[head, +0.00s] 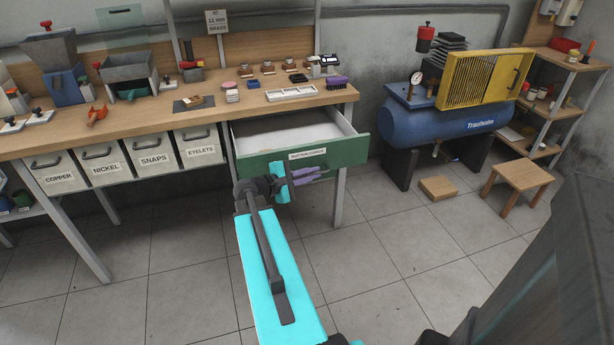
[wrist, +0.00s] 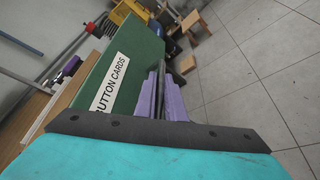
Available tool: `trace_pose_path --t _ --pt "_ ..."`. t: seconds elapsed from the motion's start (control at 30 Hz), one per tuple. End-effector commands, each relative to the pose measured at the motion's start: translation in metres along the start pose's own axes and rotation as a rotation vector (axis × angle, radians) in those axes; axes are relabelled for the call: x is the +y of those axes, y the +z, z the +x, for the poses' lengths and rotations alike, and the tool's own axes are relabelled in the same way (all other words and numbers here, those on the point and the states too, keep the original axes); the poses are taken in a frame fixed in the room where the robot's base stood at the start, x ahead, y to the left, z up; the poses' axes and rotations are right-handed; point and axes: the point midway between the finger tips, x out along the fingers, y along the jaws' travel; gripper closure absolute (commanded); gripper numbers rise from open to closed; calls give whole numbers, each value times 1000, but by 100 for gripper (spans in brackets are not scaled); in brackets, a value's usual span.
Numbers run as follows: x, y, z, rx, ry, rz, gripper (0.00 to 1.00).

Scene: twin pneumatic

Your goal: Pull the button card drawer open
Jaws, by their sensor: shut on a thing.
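The button card drawer has a green front (head: 346,153) with a white label (head: 308,154) and sits under the workbench top. It stands well open, and its pale interior (head: 285,133) shows and looks empty. My gripper (head: 303,174) is at the drawer front, just below the label, with its purple fingers largely hidden by my own wrist. In the wrist view the fingers (wrist: 164,98) are shut beside the green front (wrist: 138,62), around the dark drawer handle (wrist: 187,65). The label (wrist: 110,84) there reads "BUTTON CARDS".
Closed bins labelled copper, nickel, snaps and eyelets (head: 198,147) hang left of the drawer. A bench leg (head: 339,200) stands right of it. A blue compressor (head: 440,125), a wooden block (head: 437,188) and a stool (head: 520,175) are at right. The tiled floor in front is clear.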

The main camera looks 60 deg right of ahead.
Motion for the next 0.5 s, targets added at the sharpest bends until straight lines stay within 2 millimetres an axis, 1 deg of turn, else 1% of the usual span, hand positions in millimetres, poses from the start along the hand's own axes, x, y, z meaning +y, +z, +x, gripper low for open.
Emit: trace_pose_path --t 0.03,0.1,0.13,0.5 --pt "0 3 2 -9 -2 0 87" --pt "0 2 1 -6 -1 0 76" --pt "0 2 0 -5 -1 0 72" --pt "0 -1 -4 3 2 0 72"
